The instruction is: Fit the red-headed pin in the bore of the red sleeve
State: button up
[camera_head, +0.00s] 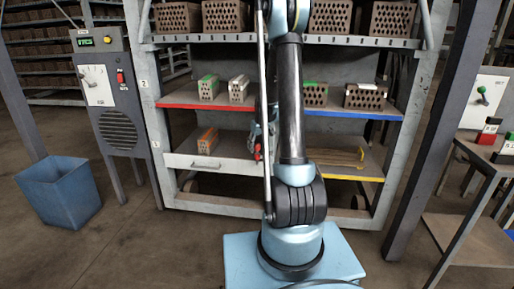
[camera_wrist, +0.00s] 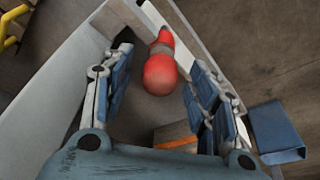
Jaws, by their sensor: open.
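In the wrist view my gripper (camera_wrist: 159,60) is open, with one finger on each side of a red rounded piece (camera_wrist: 160,76), which looks like the pin's red head. A short grey part shows beyond it, then a smaller red piece (camera_wrist: 165,37) near a pale wall. I cannot tell whether that second piece is the red sleeve, nor whether the two are joined. No bore is visible. In the head view a small red patch (camera_head: 257,152) shows beside my arm at the lower shelf; my arm hides most of that spot.
An orange-marked brick (camera_wrist: 175,134) lies close by my right finger in the wrist view. A pale drawer front (camera_head: 185,165) edges the lower left bay. A yellow item (camera_head: 340,154) lies in the right bay. A blue bin (camera_head: 60,190) stands on the floor at left.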

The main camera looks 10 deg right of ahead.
jog(key=v, duration=1.2)
dwell(0.3)
jog(key=s+a+r+m, duration=0.1)
jog(key=s+r, duration=0.2)
jog(key=s, duration=0.8)
jog(key=s+r+m, duration=0.1)
jog(key=s+r, duration=0.1)
jog(key=s, duration=0.9)
jog(key=s+f, duration=0.3)
jog(key=s, duration=0.6)
jog(key=s+f+m+h, duration=0.1)
jog(key=s+f, duration=0.3)
jog(key=s, duration=0.6)
jog(key=shift+m+g, duration=0.3)
